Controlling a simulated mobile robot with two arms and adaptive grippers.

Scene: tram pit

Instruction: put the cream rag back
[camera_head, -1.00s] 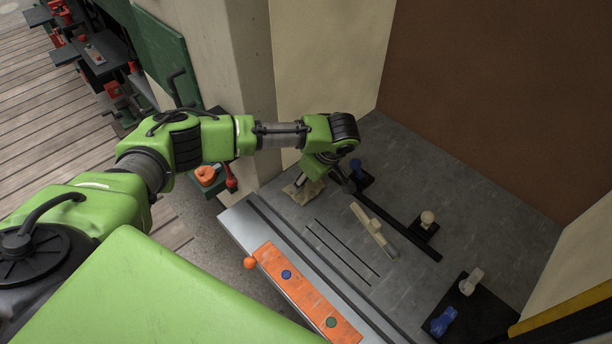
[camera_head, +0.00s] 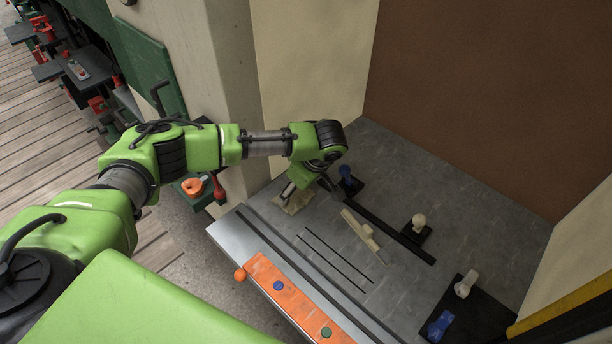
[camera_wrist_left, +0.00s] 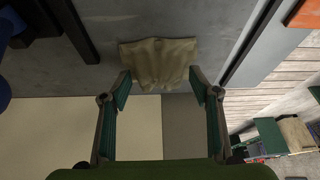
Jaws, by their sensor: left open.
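The cream rag (camera_head: 296,199) lies on the grey worktop near its left end, close to the cream wall, partly covered by my gripper in the head view. In the left wrist view the rag (camera_wrist_left: 160,62) is spread out flat and slightly wrinkled, just beyond the fingertips. My left gripper (camera_wrist_left: 160,88) is open and empty, its two fingers apart on either side of the rag's near edge. In the head view the left gripper (camera_head: 308,186) points down over the rag. Whether it touches the rag cannot be told. My right gripper is not in view.
A blue knob (camera_head: 347,180) stands beside the gripper at a dark bar (camera_head: 395,232). A cream long-handled tool (camera_head: 362,230) and a cream knob (camera_head: 418,222) are further right. A black plate (camera_head: 480,318) carries white and blue pieces. An orange strip (camera_head: 300,305) lines the front edge.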

